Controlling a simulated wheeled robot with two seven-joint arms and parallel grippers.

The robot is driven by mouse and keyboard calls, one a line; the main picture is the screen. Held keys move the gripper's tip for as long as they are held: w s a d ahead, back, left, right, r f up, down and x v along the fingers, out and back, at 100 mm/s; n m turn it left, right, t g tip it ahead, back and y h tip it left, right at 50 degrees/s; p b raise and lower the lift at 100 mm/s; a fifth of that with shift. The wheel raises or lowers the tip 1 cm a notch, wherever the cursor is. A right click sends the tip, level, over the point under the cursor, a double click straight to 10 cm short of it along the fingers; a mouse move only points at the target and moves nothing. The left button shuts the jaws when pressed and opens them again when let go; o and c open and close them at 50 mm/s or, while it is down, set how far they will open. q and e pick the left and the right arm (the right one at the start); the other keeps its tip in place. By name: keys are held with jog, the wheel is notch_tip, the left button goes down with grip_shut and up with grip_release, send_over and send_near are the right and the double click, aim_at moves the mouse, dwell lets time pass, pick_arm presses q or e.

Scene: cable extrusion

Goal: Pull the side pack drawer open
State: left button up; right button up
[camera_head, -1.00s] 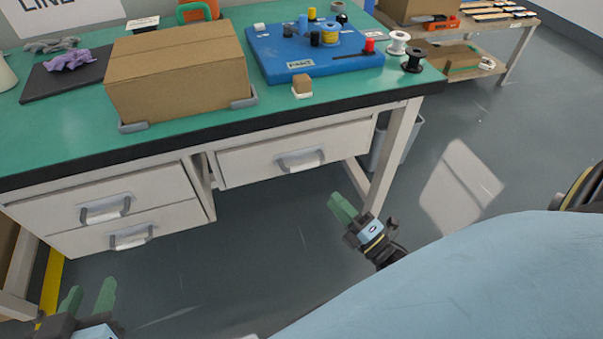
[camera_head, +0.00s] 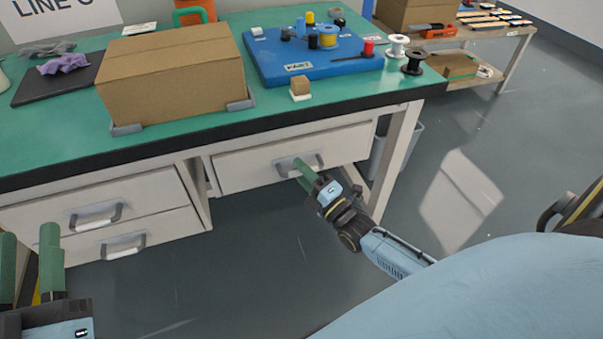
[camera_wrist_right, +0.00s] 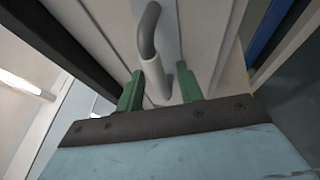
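A wide white drawer (camera_head: 240,172) under the right part of the bench is closed, with a grey bar handle (camera_head: 284,169) on its front. My right gripper (camera_head: 304,177) is at this handle. In the right wrist view its two green fingers (camera_wrist_right: 160,92) are apart, on either side of the handle bar (camera_wrist_right: 152,45), with a gap visible beside the bar. My left gripper (camera_head: 30,265) is open and empty at the lower left, in front of the left drawers. Two stacked drawers, upper (camera_head: 150,190) and lower (camera_head: 170,226), are closed at the left.
The green bench top (camera_head: 200,132) holds a cardboard box (camera_head: 170,85) and a blue board (camera_head: 280,70) with spools. A bench leg (camera_head: 393,155) stands right of the drawer, with a grey bin (camera_head: 410,145) behind it. The floor in front is clear.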

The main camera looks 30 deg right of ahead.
jog(key=shift+w, duration=0.15)
grip_shut()
jog(key=shift+a, duration=0.1)
dwell(0.3)
